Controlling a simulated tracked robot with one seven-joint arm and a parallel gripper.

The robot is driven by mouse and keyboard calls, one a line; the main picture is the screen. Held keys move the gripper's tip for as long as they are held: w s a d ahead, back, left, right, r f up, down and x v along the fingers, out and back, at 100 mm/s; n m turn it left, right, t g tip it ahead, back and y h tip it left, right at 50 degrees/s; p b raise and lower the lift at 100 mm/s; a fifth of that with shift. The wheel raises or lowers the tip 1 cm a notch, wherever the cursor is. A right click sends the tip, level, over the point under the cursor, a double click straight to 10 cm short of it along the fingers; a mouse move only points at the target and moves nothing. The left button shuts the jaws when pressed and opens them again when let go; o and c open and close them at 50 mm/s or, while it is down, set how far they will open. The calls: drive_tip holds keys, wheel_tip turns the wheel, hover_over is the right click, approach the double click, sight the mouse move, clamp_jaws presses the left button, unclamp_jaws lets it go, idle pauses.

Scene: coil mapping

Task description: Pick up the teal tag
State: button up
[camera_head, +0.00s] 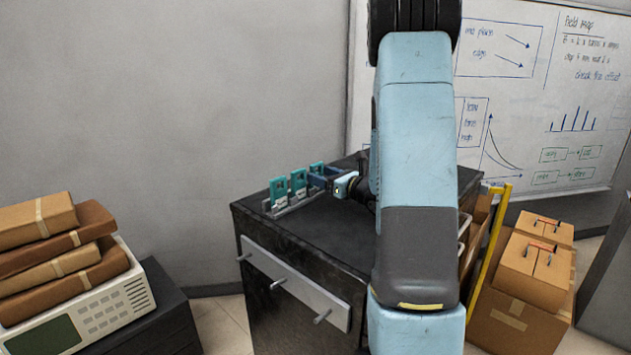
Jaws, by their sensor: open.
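Three upright teal tags stand in a row in a grey holder (290,206) on top of the black cabinet. The nearest teal tag (278,189) is at the left, another teal tag (299,181) is in the middle, and the farthest teal tag (316,168) is partly hidden. Which one is the task's tag I cannot tell. Whether a finger touches a tag is too small to tell.
The black cabinet top (310,235) is clear in front of the holder. My arm hides its right part. A whiteboard (545,70) stands behind. Cardboard boxes (530,275) and a yellow rail (493,240) are at right. Brown packages (60,250) lie on a beige instrument (105,305) at left.

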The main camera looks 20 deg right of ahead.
drive_tip(key=x, duration=0.5)
drive_tip(key=shift+d+f, duration=0.1)
drive_tip(key=shift+f, duration=0.2)
drive_tip(key=shift+c, duration=0.4)
drive_tip(key=c, duration=0.6)
